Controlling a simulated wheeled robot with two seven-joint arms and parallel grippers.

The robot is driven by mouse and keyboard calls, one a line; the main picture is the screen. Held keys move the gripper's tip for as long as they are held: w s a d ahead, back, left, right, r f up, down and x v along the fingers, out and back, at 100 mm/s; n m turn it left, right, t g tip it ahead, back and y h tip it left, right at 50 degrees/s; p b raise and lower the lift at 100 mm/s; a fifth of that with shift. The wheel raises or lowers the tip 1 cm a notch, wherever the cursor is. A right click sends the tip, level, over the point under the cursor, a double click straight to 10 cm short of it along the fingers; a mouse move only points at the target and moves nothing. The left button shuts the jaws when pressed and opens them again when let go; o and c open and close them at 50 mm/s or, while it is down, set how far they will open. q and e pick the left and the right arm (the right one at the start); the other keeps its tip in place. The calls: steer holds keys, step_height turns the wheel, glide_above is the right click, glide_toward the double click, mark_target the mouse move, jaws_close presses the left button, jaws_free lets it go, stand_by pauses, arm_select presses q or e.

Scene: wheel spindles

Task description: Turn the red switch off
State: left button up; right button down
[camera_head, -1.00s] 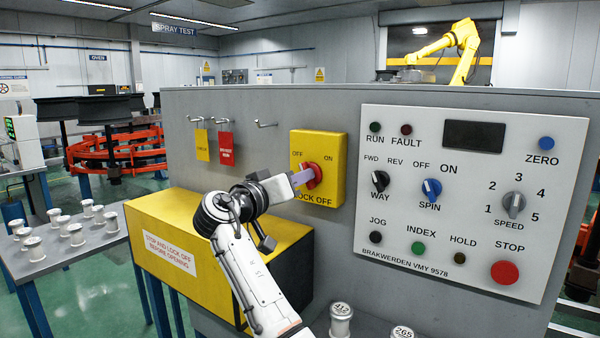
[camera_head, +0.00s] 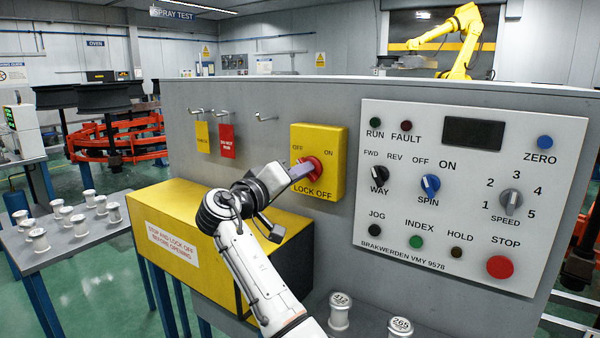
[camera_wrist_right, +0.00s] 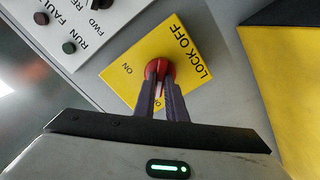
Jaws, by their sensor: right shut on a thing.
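The red switch (camera_head: 316,168) is a round knob on a yellow lock-off plate (camera_head: 333,137), with OFF at upper left and ON at upper right. My right gripper (camera_head: 303,172) reaches it from the left and is shut on it. In the right wrist view the two fingers (camera_wrist_right: 160,88) close on both sides of the knob's handle, and the red knob (camera_wrist_right: 158,67) shows beyond their tips. A pale mark between the fingers points down toward a partly hidden label starting with O. My left gripper is out of view.
A grey control panel (camera_head: 465,285) with knobs and buttons is at right. A yellow box (camera_head: 180,200) stands below the switch, beside my arm. Hooks with a yellow tag (camera_head: 202,137) and a red tag (camera_head: 227,140) are at left. Metal spindles (camera_head: 340,312) stand in front.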

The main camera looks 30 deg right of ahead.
steer(key=shift+r, duration=0.1)
steer(key=c, duration=1.8)
jaws_free()
steer(key=shift+a, duration=0.1)
steer(key=b+v, duration=0.2)
steer(key=v, duration=0.8)
